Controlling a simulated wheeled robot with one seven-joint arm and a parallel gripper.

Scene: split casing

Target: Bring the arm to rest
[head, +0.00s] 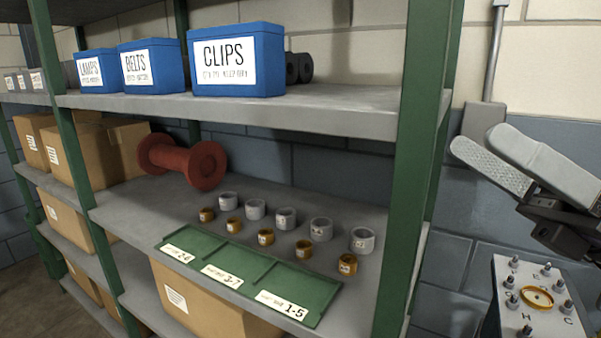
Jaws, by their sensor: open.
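My gripper (518,160) is at the right edge of the head view, its two pale fingers apart and nothing between them. It is in the air to the right of the shelf rack, above a light panel (528,322) with several metal studs and a brass ring (537,297). The gripper and the panel look apart. The rest of my arm is cut off by the right edge of the picture.
A green-posted rack (405,170) stands left of my gripper. Its middle shelf holds a green tray (262,268), grey and brass rings and a red spool (182,162). Blue bins (236,60) stand above. A conduit box (482,128) is on the wall behind.

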